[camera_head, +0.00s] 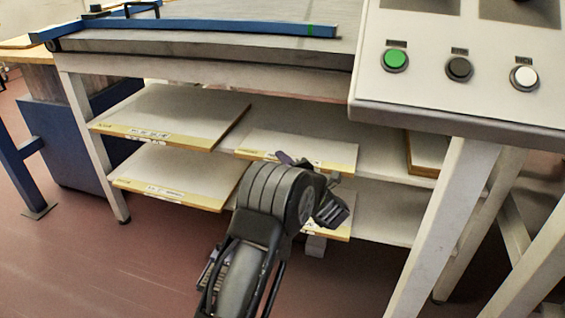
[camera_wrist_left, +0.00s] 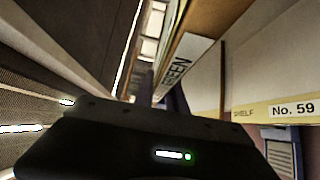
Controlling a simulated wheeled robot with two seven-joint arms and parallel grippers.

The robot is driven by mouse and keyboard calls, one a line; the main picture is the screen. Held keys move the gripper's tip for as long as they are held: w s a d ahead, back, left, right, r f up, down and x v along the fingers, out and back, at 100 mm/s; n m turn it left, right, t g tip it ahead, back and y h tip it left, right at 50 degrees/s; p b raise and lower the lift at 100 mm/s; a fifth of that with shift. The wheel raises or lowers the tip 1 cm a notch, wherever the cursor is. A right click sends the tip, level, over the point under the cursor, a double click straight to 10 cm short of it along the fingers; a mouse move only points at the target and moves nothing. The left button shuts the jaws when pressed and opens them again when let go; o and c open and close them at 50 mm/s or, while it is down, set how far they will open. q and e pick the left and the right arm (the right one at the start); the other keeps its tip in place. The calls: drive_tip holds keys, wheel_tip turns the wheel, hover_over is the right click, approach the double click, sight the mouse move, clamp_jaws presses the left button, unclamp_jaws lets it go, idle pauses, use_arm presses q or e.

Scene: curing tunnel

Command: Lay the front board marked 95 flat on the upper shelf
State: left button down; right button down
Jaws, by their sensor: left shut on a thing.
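A pale board with a yellow front edge (camera_head: 302,146) is at the middle of the upper shelf (camera_head: 375,150), right in front of my left gripper. It looks about flat; the arm hides part of its front edge, and I cannot read a 95 on it. My left gripper (camera_head: 325,181) is shut at this front edge, its fingertips mostly hidden behind the wrist. In the left wrist view, a wooden edge with a label reading GREEN (camera_wrist_left: 184,62) runs close above the dark gripper body. A yellow strip (camera_wrist_left: 250,114) there reads SHELF No. 59. My right gripper is not in view.
Another board (camera_head: 175,112) lies left on the upper shelf. Lower boards (camera_head: 175,172) lie below it and behind my arm. A brown-edged board (camera_head: 425,155) is at the right. A button panel (camera_head: 455,70) and white legs (camera_head: 440,230) stand at the right.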

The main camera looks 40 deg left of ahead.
use_arm(q)
drive_tip(key=c, duration=1.4)
unclamp_jaws()
drive_tip(key=shift+o, duration=0.2)
drive_tip(key=shift+r, duration=0.1)
drive_tip(key=shift+r+p, duration=0.2)
drive_tip(key=shift+p, duration=0.2)
drive_tip(key=p+v, duration=0.2)
drive_tip(key=v, duration=1)
drive_tip(key=shift+f+p, duration=0.15)
drive_tip(key=shift+p, duration=0.15)
